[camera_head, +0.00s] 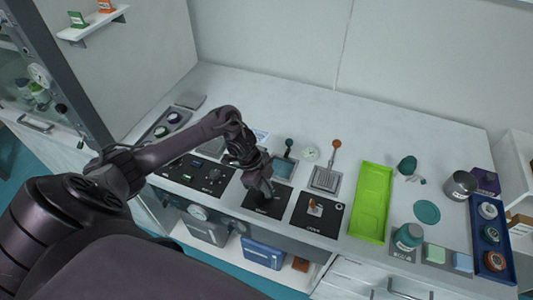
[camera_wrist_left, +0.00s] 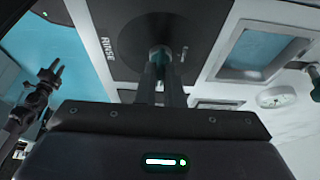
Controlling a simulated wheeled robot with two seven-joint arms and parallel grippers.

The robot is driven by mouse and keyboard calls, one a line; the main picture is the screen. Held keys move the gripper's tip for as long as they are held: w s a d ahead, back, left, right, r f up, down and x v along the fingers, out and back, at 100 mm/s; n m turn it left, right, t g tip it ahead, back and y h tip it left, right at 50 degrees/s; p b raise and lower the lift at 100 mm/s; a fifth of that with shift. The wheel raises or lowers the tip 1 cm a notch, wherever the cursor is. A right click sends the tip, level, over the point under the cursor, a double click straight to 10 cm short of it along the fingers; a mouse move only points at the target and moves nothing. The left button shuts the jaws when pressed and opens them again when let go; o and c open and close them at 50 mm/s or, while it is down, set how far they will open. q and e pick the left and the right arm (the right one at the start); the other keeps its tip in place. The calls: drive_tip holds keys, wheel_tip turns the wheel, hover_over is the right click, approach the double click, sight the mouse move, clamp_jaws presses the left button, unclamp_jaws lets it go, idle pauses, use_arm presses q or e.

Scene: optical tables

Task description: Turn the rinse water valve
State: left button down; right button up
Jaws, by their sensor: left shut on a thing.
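The rinse water valve sits on a black square plate (camera_head: 252,206) at the front of the worktop. The same plate shows in the left wrist view (camera_wrist_left: 120,35), with the word RINSE on it. My left gripper (camera_head: 265,193) reaches down over the plate. In the left wrist view its fingers (camera_wrist_left: 160,90) are shut on the valve handle (camera_wrist_left: 160,57), a dark greenish knob at the plate's middle. The fingers hide most of the handle. My right gripper (camera_wrist_left: 50,74) is at the left of the wrist view, apart from the valve, its two fingers spread and empty.
A second black plate (camera_head: 329,222) with a small lever lies to the right. Behind stand a green-knobbed lever (camera_head: 289,145), an orange-knobbed lever (camera_head: 336,145) and a round gauge (camera_head: 311,153). A black control panel (camera_head: 178,171) is to the left, a lime green tray (camera_head: 370,200) further right.

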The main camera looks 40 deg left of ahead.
use_arm(q)
drive_tip(key=c, duration=1.6)
unclamp_jaws()
drive_tip(key=shift+o, duration=0.2)
drive_tip(key=b+v, duration=0.2)
drive_tip(key=v, duration=0.5)
drive_tip(key=shift+r, duration=0.35)
drive_tip(key=shift+a, duration=0.1)
